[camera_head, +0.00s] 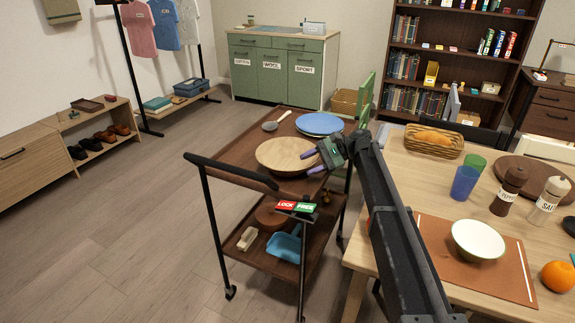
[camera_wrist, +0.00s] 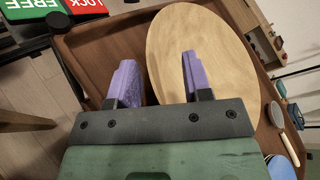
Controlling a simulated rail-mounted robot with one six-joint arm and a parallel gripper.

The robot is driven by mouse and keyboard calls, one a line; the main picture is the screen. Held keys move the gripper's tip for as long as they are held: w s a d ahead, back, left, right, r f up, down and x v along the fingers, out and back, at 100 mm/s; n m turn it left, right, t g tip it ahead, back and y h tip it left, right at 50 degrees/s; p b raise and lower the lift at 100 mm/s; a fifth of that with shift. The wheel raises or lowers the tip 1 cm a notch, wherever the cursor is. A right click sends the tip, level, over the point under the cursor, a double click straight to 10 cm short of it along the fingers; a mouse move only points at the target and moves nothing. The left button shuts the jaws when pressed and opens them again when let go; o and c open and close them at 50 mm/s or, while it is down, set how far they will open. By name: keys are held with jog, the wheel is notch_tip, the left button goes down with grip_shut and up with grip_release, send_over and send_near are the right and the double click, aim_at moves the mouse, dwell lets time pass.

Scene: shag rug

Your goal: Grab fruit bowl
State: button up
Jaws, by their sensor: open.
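A wide, round, light wooden bowl (camera_head: 284,154) sits on the top tray of a dark brown cart (camera_head: 240,142). It looks empty and is the likely fruit bowl. My gripper (camera_head: 312,160), with purple fingers, is open at the bowl's right side. In the wrist view, the bowl (camera_wrist: 215,75) lies ahead of my gripper (camera_wrist: 157,72). One finger overlaps the bowl and the other appears over the tray outside its rim. I cannot tell whether the rim is between the fingers or below them.
A red and green LOCK/FREE sign (camera_head: 295,206) is on the cart's near end. Floor at left is clear.

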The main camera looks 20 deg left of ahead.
jog(key=shift+s+a+f, duration=0.1)
jog(key=shift+s+a, duration=0.05)
jog(key=shift+a, duration=0.05)
grip_shut()
dwell(0.3)
notch_tip(320, 180, up, 20)
jog(key=p, duration=2)
